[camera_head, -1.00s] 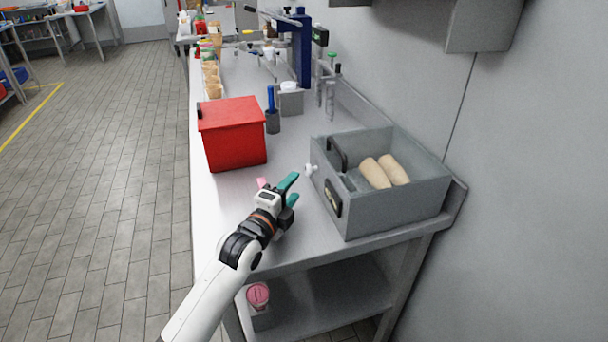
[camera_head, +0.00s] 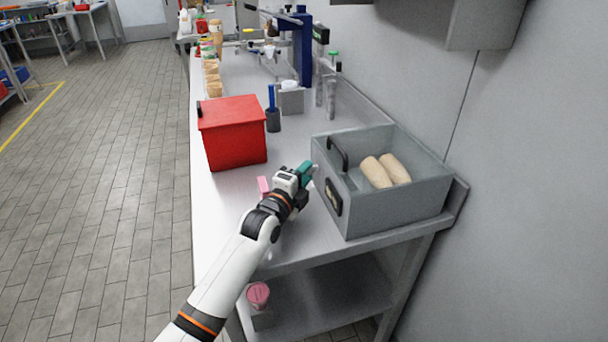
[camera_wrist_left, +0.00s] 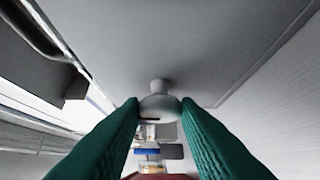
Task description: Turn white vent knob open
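The white vent knob (camera_wrist_left: 160,104) is a round head on a short stem. It sticks out from the grey box (camera_head: 398,212), on the side facing my arm. My left gripper (camera_head: 307,173) is at the knob, and in the head view it hides most of it. In the left wrist view, its green fingers stand one on each side of the knob, with the tips against its edges. The fingers look closed on the knob. My right gripper is not in view.
The grey box is open on top and holds two tan rolls (camera_head: 376,172). A red lidded bin (camera_head: 233,140) stands to the left. A pink item (camera_head: 263,186) lies beside my left wrist. A blue-handled tool in a dark cup (camera_head: 272,120) stands behind. A wall closes the right side.

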